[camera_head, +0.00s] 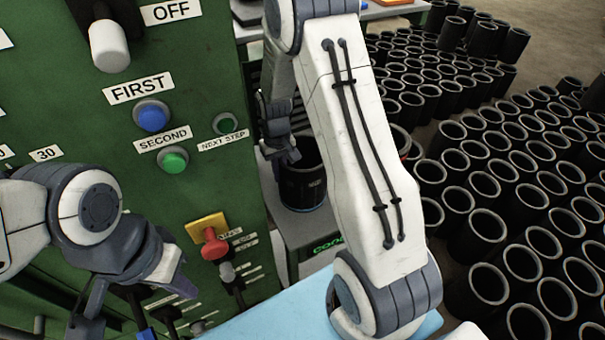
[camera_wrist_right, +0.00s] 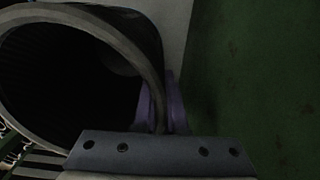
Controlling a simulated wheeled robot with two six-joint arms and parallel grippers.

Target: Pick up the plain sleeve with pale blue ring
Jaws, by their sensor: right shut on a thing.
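A black sleeve (camera_head: 303,186) stands upright at the grey stand beside the green machine, with a thin blue line near its base. My right gripper (camera_head: 284,152) is at its upper left rim, partly hidden by my own arm. In the right wrist view the sleeve's open mouth and grey rim (camera_wrist_right: 125,42) fill the left side. The right gripper's fingers (camera_wrist_right: 162,105) are shut on the sleeve's wall, one on each side. My left gripper (camera_head: 118,308) is low at the left in front of the machine, its fingers apart and empty.
The green machine panel (camera_head: 190,80) with a blue button (camera_head: 152,117), green buttons and a red knob (camera_head: 213,245) stands close at the left. Many black sleeves (camera_head: 490,284) crowd the floor at the right. A pale blue surface (camera_head: 285,312) lies at the bottom.

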